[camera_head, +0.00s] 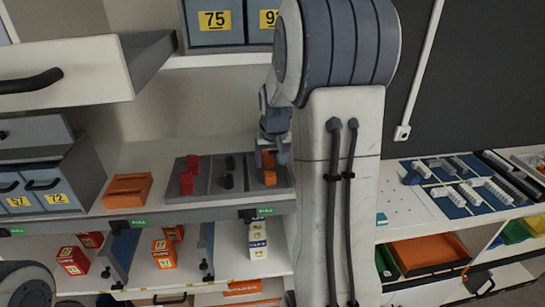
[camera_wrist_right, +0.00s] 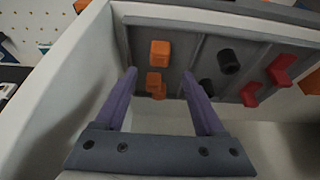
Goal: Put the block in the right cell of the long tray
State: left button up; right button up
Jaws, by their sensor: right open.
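The long tray (camera_head: 208,192) is dark grey and lies on the white shelf, with dividers between its cells. Its right cell holds orange blocks (camera_head: 270,178). In the right wrist view the tray (camera_wrist_right: 180,28) appears turned around, with the orange blocks (camera_wrist_right: 160,53) in the cell at the picture's left. My right gripper (camera_head: 270,152) is above that cell. In the wrist view its two purple fingers (camera_wrist_right: 158,75) are open, with a lower orange block (camera_wrist_right: 155,86) showing between them. I cannot tell whether they touch it. My left gripper is not in view.
Red blocks (camera_head: 187,180) fill the tray's left cell and black pieces (camera_head: 227,180) the middle one. An orange box (camera_head: 128,190) stands left of the tray. Blue numbered drawers (camera_head: 42,186) are further left. A lower shelf holds small cartons (camera_head: 258,240).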

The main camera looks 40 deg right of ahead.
jog(key=s+a+r+n+g+y, duration=0.1)
jog(key=s+a+n+y, duration=0.2)
jog(key=a, duration=1)
jog(key=s+a+n, duration=0.4)
jog(key=a, duration=0.9)
jog(key=s+a+f+n+g, duration=0.1)
jog(key=s+a+n, duration=0.2)
jog(key=s+a, duration=0.2)
jog(key=s+a+f+n+g, duration=0.2)
jog(key=s+a, duration=0.3)
jog(key=s, duration=0.7)
jog(key=shift+n, duration=0.9)
notch_tip(320, 180, down, 7)
jog(key=b, duration=0.7)
jog(key=shift+r, duration=0.15)
